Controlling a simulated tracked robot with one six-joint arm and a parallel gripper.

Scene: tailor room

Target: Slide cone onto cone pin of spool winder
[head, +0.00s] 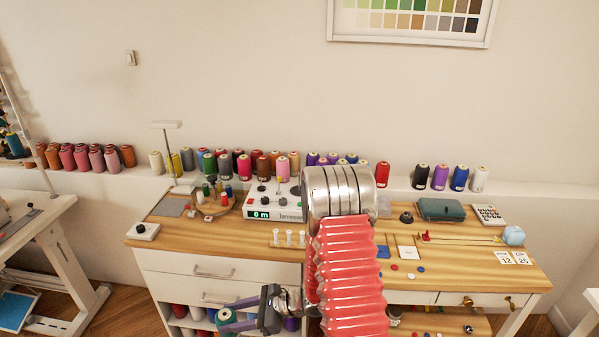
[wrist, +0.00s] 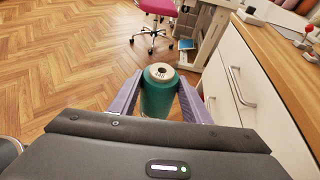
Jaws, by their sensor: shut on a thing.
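A teal cone of thread (wrist: 157,98) with a pale top stands upright between the purple fingers of my gripper (wrist: 158,105) in the wrist view. My gripper is shut on it. In the head view my gripper (head: 225,316) and the cone (head: 227,319) are low at the front of the table, beside its drawers and below the top. The spool winder (head: 272,207) is a white box with a green "0 m" display on the tabletop, partly hidden on its right by my arm. A pole with a crossbar (head: 165,127) rises left of it. I cannot make out the cone pin clearly.
The wooden table (head: 190,237) has drawers (head: 214,271) below, with cones on a lower shelf. A small white box (head: 145,231) sits at its left corner. Several small white spools stand before the winder. A row of cones lines the back ledge. Open floor (wrist: 60,60) lies left.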

